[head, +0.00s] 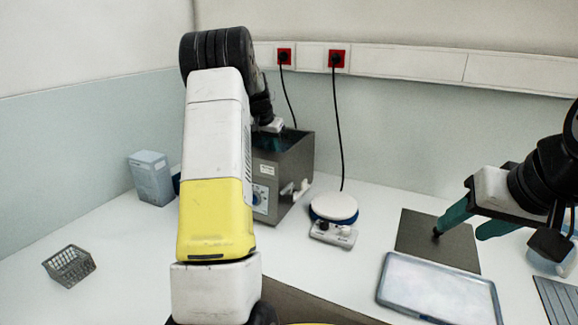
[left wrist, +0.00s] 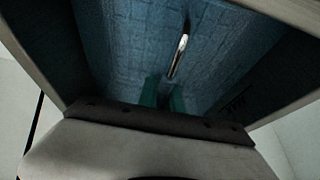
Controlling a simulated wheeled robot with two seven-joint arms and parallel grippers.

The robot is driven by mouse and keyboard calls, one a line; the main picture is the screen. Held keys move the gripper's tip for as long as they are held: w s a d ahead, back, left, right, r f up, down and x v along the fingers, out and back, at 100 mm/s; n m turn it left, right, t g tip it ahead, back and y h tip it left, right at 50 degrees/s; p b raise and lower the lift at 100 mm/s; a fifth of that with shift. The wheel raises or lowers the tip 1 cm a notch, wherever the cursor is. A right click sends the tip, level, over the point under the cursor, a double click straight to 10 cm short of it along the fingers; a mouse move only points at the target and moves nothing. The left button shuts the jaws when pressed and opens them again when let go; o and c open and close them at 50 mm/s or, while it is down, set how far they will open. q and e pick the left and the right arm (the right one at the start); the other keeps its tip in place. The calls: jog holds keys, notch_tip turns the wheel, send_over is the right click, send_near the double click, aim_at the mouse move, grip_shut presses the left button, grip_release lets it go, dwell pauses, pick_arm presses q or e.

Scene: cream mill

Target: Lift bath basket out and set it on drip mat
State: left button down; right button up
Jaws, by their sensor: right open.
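The bath (head: 284,178) is a grey metal box with a blue dial on its front. My left arm reaches over it and hides much of its opening. In the left wrist view, my left gripper (left wrist: 165,97) points down into the bath, with a gap between its green fingers. A thin bright bar (left wrist: 180,55), seemingly the bath basket's handle, lines up with that gap; contact cannot be told. Grid lines like the bath basket's mesh (left wrist: 130,40) show in the blue interior. A flat dark mat (head: 420,240), probably the drip mat, lies below my right gripper (head: 460,233), which is open and empty.
A light-rimmed tray (head: 385,292) lies in front of the mat. A white round-topped device (head: 333,208) stands between bath and mat. A small grey basket (head: 69,266) and a pale box (head: 151,178) are at left. Black cords hang from red sockets behind. The left front bench is mostly clear.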

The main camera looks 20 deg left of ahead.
pick_arm(q)
jog(key=shift+r, duration=0.15)
notch_tip(320, 180, up, 20)
jog(key=shift+r, duration=0.15)
dwell(0.7)
